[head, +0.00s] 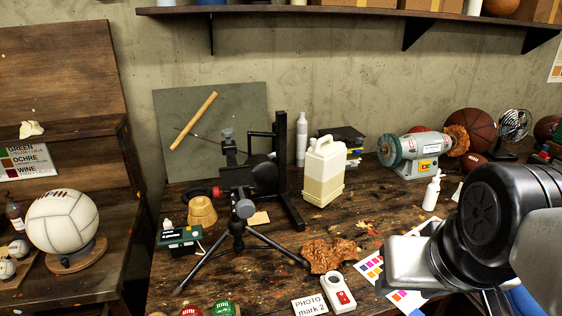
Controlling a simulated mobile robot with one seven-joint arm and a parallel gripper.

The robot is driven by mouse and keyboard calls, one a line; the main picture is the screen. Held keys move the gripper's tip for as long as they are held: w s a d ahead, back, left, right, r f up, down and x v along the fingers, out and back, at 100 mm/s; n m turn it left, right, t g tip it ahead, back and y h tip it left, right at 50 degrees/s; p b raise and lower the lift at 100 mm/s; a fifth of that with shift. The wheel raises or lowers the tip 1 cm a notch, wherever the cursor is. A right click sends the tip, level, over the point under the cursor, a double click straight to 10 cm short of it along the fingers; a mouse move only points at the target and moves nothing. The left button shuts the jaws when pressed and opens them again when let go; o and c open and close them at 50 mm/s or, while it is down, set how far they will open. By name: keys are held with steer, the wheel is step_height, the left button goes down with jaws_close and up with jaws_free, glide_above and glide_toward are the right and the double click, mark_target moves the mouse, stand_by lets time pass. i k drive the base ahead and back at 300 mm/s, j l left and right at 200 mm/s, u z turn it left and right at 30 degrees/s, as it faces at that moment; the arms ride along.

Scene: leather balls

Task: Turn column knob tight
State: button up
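A black tripod (237,226) stands with spread legs on the dark wooden table. A dark camera-like body (262,172) is on its head. A grey knob (245,208) is at the top of the legs, by the column. Another grey knob (227,133) sits higher up, and a red-ended part (217,191) points left. I cannot tell which is the column knob or how tight any is. The end of my arm, with a silvery block (410,262), is at the lower right, well apart from the tripod. My fingertips cannot be made out.
A black upright stand (284,170) is close behind the tripod. A cream jug (324,170), a bench grinder (415,150) and a white bottle (432,192) stand to the right.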

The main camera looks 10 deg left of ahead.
mark_target(217, 192)
steer(key=k+j, duration=0.1)
steer(key=j, duration=0.3)
steer(key=k+j+u, duration=0.1)
steer(key=j, duration=0.35)
steer(key=k+j+u, duration=0.1)
steer(key=j, duration=0.3)
steer(key=k+j, duration=0.1)
steer(key=j, duration=0.35)
steer(key=l+u, duration=0.1)
steer(key=l+z, duration=0.15)
steer(key=i+u, duration=0.2)
steer(key=k+l, duration=0.05)
